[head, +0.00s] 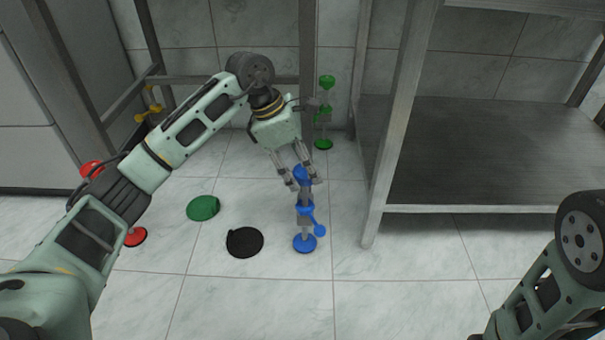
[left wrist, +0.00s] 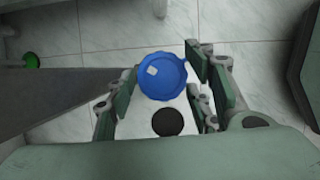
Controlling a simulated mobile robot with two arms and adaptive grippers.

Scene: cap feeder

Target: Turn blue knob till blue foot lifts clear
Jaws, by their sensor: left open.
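The blue knob (head: 301,173) tops an upright blue leveling post. Lower on the post is a blue clamp with a small side handle (head: 319,230). The round blue foot (head: 304,243) is at the bottom and appears to rest on the tiled floor; any gap beneath it cannot be made out. My left gripper (head: 303,180) is open, pointing down at the knob with a finger on either side. In the left wrist view the knob (left wrist: 162,76) shows from above as a blue disc with a pale square mark, between the open fingers. Finger contact is unclear. My right gripper is out of view.
A grey metal shelf frame (head: 398,130) stands just right of the post. A green post (head: 325,110) is behind, a yellow one (head: 150,108) at back left. A green disc (head: 203,208) and a black disc (head: 245,242) lie left. A red foot (head: 135,237) shows beside my left arm.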

